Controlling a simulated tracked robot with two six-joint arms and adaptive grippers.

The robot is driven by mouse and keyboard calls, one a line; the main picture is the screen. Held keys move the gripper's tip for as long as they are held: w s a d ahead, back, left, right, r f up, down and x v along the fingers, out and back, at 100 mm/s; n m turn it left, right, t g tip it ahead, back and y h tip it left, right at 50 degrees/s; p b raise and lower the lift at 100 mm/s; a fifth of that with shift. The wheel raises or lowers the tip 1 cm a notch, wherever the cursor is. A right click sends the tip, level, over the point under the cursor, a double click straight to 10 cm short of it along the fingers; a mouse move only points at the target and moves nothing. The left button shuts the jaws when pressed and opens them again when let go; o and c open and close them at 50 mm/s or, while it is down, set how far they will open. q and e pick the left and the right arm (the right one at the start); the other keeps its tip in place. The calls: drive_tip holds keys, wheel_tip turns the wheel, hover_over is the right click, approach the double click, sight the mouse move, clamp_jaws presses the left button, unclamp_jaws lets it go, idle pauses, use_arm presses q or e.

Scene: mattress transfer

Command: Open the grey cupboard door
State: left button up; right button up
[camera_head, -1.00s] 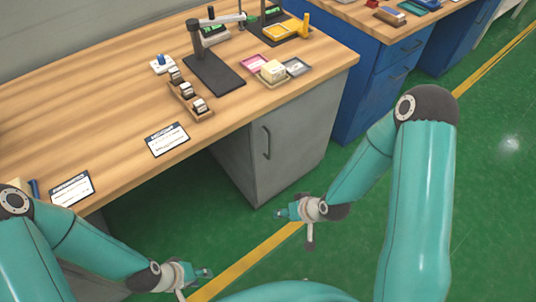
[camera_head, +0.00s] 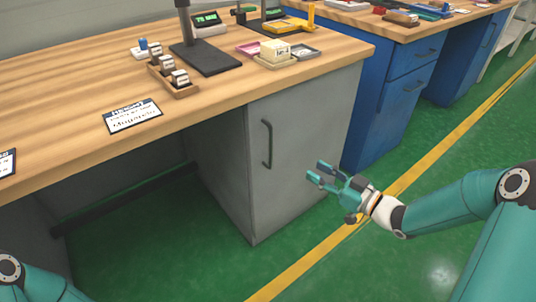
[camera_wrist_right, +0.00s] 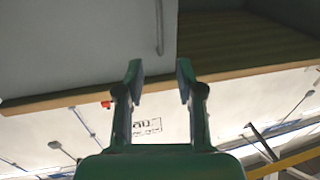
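The grey cupboard door (camera_head: 310,125) is shut, under the right end of the wooden workbench. Its dark vertical bar handle (camera_head: 267,144) is near the door's left edge. My right gripper (camera_head: 318,172) is open and empty, in front of the door's lower right part in the head view, right of and lower than the handle. The right wrist view shows its two spread fingers (camera_wrist_right: 160,72), with the door (camera_wrist_right: 75,45) and handle (camera_wrist_right: 159,27) beyond them, apart from the fingers. My left gripper is out of view; only a piece of its arm shows at lower left.
The workbench top (camera_head: 60,95) overhangs the door and carries a card holder (camera_head: 172,82), trays and a stand. A blue drawer cabinet (camera_head: 385,105) stands to the right. Green floor (camera_head: 400,265) with a yellow line (camera_head: 300,268) is clear in front.

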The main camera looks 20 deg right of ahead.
drive_tip(key=b, duration=0.3)
hover_over(271, 166)
drive_tip(key=shift+w, duration=0.25)
drive_tip(key=shift+c, duration=0.2)
clamp_jaws()
